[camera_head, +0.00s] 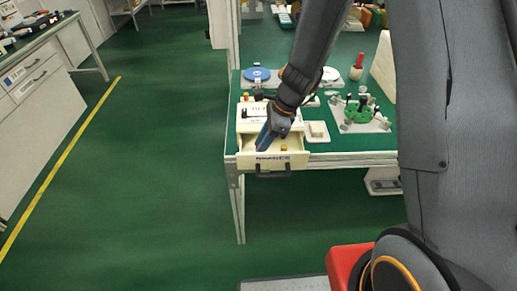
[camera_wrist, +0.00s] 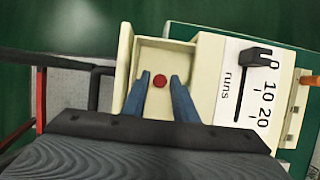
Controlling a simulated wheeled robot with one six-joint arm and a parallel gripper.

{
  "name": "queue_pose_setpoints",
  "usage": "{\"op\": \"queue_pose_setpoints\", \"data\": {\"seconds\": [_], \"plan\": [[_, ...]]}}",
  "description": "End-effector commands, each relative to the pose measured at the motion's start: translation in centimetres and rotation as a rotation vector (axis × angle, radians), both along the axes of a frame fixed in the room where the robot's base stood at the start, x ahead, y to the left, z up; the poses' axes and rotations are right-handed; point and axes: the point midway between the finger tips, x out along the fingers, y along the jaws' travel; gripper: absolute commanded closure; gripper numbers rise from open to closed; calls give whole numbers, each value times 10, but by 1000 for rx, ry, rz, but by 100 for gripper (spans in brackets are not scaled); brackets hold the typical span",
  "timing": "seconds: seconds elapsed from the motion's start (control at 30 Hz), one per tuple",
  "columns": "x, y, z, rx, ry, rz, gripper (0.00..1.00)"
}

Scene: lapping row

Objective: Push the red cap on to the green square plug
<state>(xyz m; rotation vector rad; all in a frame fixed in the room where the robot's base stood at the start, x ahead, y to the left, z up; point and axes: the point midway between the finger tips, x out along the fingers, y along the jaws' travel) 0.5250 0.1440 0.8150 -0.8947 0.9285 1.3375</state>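The red cap (camera_wrist: 159,81) is a small round red piece on the floor of the open cream drawer (camera_wrist: 126,52). My gripper (camera_wrist: 159,77) is open, its two blue fingers spread left and right of the cap in the wrist view, with gaps on both sides. How high the fingertips are above the drawer floor is hard to tell. In the head view my gripper (camera_head: 264,144) reaches down into the drawer (camera_head: 297,160), and the cap is not clearly visible there. I cannot make out a green square plug in either view.
The cream box (camera_head: 243,124) stands at the green bench's front left corner, its drawer out towards the front. A slider and dial markings (camera_wrist: 262,90) are on its top. A fixture with several knobs (camera_head: 360,114) and a blue disc (camera_head: 256,74) stand nearby. The drawer walls are close to my fingers.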

Motion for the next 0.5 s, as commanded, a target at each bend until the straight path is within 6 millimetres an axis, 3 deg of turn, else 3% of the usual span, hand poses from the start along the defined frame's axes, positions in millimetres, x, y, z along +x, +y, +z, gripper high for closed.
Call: {"op": "queue_pose_setpoints", "data": {"seconds": [0.23, 0.4, 0.5], "plan": [[0, 1, -2, 0, 0, 0, 74], [0, 0, -1, 0, 0, 0, 100], [0, 0, -1, 0, 0, 0, 100]]}}
